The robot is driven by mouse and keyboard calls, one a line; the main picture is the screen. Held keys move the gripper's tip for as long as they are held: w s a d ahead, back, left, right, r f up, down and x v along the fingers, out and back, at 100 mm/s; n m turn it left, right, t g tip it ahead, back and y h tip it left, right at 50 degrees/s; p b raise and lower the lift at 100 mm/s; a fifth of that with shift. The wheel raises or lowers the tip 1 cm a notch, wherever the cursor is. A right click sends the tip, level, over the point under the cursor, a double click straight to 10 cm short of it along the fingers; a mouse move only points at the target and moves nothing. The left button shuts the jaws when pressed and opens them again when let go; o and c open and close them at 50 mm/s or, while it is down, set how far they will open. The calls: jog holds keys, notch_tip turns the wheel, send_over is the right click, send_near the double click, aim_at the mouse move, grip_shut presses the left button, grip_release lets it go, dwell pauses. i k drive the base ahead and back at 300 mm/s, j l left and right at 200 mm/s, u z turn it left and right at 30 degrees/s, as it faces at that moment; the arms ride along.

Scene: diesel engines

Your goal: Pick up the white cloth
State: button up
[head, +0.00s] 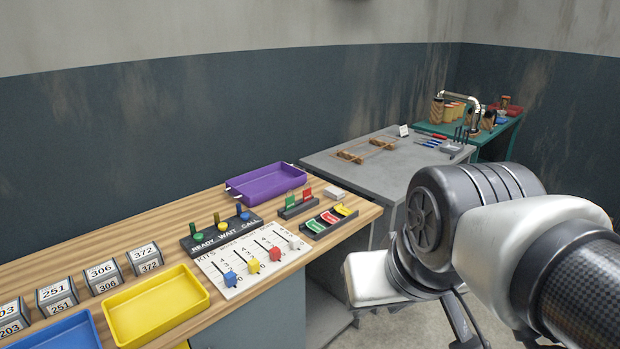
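A small whitish, flat, block-like item (335,193) lies near the back right end of the wooden bench, beside the red and green cards. It may be the folded white cloth, but it is too small to tell. No other cloth shows clearly. My arm fills the lower right of the head view, in front of the grey table. The fingertips of my gripper cannot be made out; only thin dark parts show below the wrist at the bottom edge. My arm hides part of the floor and table there.
The wooden bench (85,243) holds a purple tray (267,186), a yellow tray (155,305), a blue tray (62,334), number blocks, a READY/WAIT/CALL stand (220,233) and a slider board (254,262). A grey table (385,165) and a green table (495,135) with tools stand beyond.

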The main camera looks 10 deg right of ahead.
aim_at(333, 192)
jog(key=z, duration=3.15)
jog(key=u, duration=3.3)
jog(key=i+l+u, duration=0.6)
jog(key=l+u, duration=0.2)
